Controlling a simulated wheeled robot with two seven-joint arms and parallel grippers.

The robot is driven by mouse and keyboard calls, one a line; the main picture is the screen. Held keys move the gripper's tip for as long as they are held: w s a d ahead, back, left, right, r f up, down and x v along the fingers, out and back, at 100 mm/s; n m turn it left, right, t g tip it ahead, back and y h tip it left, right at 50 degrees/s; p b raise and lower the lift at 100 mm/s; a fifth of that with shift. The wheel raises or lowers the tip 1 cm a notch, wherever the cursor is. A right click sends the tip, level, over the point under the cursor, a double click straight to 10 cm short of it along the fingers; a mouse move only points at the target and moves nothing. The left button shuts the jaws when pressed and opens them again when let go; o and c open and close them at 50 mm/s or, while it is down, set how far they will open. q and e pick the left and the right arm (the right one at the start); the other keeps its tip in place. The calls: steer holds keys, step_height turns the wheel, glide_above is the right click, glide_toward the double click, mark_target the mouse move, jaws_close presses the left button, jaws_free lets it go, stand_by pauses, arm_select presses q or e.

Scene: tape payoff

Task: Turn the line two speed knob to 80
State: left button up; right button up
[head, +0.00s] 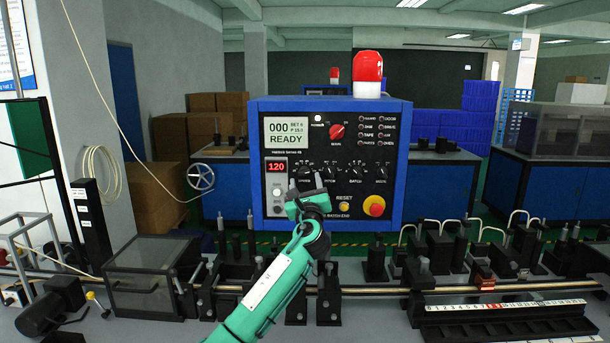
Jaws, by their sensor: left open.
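A blue control box (257,190) with a black front panel stands in the middle of the head view. Its lower row has several small black knobs; the leftmost knob (304,171) has a label that looks like a speed label, too small to read surely. A red-digit display (276,167) left of it reads 120. A pale screen (287,137) reads 000 and READY. My left gripper (306,188) is open, just below and in front of the leftmost knob. Its fingers hide part of the panel there, and contact with the knob cannot be told. My right gripper is not in view.
A red main switch (337,131), a yellow reset button (344,207) and a red stop button (374,206) are on the same panel. A red beacon (367,70) tops the box. Black fixtures (375,262) and a rail line the bench in front. Another beacon (334,75) shows behind.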

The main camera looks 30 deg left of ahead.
mark_target(304, 172)
arm_select(q)
steer(key=shift+x, duration=1.15)
steer(key=shift+c, duration=0.4)
steer(key=c, duration=0.9)
